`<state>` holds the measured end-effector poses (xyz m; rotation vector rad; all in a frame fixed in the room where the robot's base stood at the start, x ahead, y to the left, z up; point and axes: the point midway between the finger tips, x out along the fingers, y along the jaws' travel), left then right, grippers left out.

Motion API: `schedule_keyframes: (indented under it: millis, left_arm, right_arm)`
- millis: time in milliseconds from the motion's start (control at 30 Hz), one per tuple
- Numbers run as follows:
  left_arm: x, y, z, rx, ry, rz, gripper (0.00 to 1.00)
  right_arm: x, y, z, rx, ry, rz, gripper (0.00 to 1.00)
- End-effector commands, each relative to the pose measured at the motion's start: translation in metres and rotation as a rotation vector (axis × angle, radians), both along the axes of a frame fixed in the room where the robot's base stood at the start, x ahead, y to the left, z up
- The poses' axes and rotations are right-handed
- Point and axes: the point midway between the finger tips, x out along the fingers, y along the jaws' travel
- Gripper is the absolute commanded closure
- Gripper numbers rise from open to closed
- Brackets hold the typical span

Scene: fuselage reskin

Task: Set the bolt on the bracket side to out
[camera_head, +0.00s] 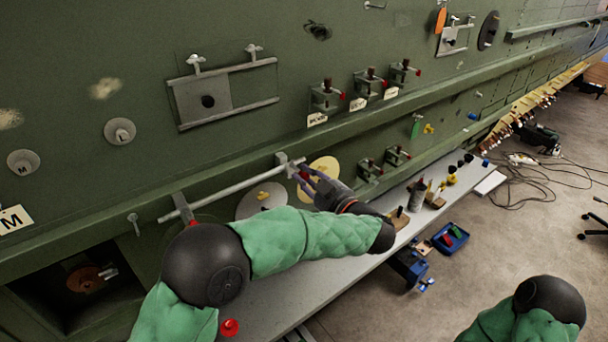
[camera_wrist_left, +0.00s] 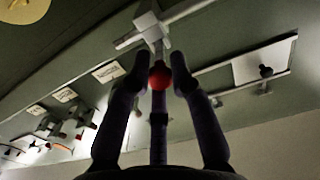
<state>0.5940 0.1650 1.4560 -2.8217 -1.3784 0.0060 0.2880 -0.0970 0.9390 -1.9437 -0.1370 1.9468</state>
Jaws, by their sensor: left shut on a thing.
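A long pale rod (camera_head: 235,187) runs along the green fuselage wall, through a dark bracket (camera_head: 181,207) at its left. At its right end is a pale block (camera_head: 283,162), which also shows in the left wrist view (camera_wrist_left: 151,27). A short stem with a red ball knob (camera_wrist_left: 160,78) comes off this block towards me. My left gripper (camera_head: 305,174) is at this right end; in the left wrist view its fingers (camera_wrist_left: 159,72) are around the red knob. It is shut on the knob, which the fingers partly hide in the head view. My right gripper is out of view.
Several small clamps with red knobs (camera_head: 327,96) and white labels stand on the wall above right. A grey bench (camera_head: 305,287) runs below, with tools and a blue tray (camera_head: 450,238) nearby. A yellow disc (camera_head: 324,167) sits behind the gripper.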

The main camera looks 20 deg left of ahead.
Motion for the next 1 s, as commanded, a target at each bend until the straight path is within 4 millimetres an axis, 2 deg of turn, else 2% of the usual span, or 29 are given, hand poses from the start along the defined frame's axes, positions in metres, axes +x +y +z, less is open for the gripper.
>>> schedule_keyframes:
  millis: [33, 100, 133, 433, 567, 1000]
  left_arm:
    - [0.001, -0.001, 0.004, 0.000, -0.009, -0.003, 0.75]
    - [0.001, 0.000, 0.004, -0.001, -0.008, -0.002, 0.55]
    - [0.001, 0.000, 0.004, -0.001, -0.008, -0.002, 0.54]
    - [0.001, 0.000, 0.002, 0.000, -0.004, -0.001, 0.54]
    - [-0.003, -0.006, 0.002, 0.000, -0.004, -0.003, 0.54]
    - [-0.052, -0.070, 0.002, 0.000, -0.004, -0.006, 0.54]
  right_arm:
    - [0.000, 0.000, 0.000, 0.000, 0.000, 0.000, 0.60]
    - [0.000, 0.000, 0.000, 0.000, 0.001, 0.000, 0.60]
    - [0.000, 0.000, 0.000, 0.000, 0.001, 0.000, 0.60]
    - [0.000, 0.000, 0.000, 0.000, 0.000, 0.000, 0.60]
    - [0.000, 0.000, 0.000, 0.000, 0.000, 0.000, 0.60]
    - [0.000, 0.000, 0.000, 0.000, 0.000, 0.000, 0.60]
